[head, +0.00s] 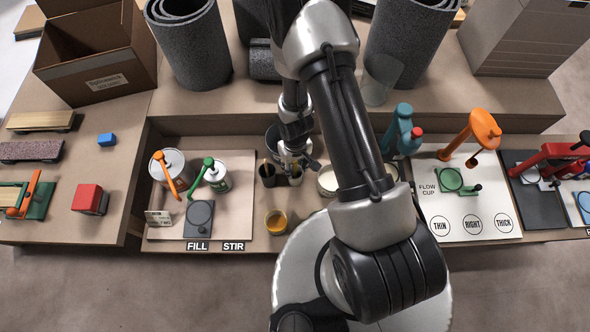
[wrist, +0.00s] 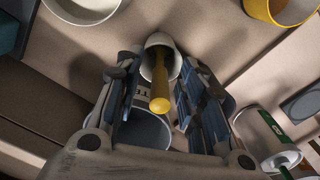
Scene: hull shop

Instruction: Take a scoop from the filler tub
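My gripper (head: 293,160) is low over the middle of the bench, pointing down. In the wrist view my gripper (wrist: 160,100) is open, its two fingers apart on either side of a yellow handle (wrist: 160,90). A gap shows between the handle and each finger. The handle stands up out of a small white cup (wrist: 160,42); what is at its lower end is hidden. A round pale tub (head: 328,181), possibly the filler tub, stands just right of my gripper; its rim also shows in the wrist view (wrist: 88,18).
A dark cup (head: 267,175) with a stick stands left of my gripper. A yellow cup (head: 276,222) is in front, a grey bucket (wrist: 145,128) behind. Cans with orange (head: 168,168) and green (head: 216,176) handles stand left. The flow cup board (head: 465,215) lies right.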

